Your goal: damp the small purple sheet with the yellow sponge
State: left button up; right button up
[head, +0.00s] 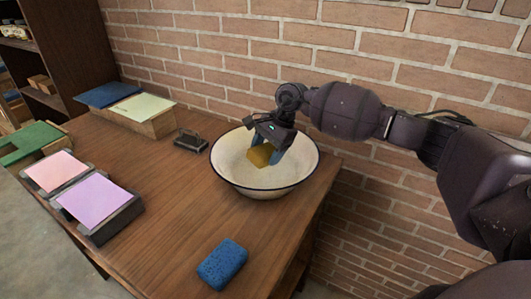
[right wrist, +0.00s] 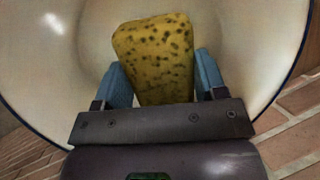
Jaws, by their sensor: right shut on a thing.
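The yellow sponge (head: 260,155), with dark pores, is held between the blue fingers of my right gripper (head: 270,150). In the right wrist view the sponge (right wrist: 154,62) sticks out past the fingertips of the gripper (right wrist: 160,75). Both are inside the white basin (head: 227,160) with a dark rim. I cannot tell whether the sponge touches the basin's bottom or whether there is water. A light purple sheet (head: 97,201) lies on a dark grey press at the table's left side, well away from the gripper. My left gripper is not in view.
A blue sponge (head: 222,264) lies on the wooden table (head: 180,205) near its front edge. A pink sheet (head: 56,171) lies on a press beside the purple one. Blue (head: 105,94) and pale green (head: 142,107) sheets are at the back. A dark metal item (head: 191,142) stands left of the basin.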

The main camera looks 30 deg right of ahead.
aim_at(266, 150)
jog(key=shift+r, duration=0.15)
jog(key=shift+r+p, duration=1.2)
jog(key=shift+r, duration=3.05)
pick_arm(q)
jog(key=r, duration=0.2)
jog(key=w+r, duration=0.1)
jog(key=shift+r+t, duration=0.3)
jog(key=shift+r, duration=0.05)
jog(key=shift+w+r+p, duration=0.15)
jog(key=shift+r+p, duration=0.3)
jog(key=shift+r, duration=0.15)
pick_arm(e)
notch_tip(266, 150, up, 4)
jog(key=shift+s+f, duration=0.1)
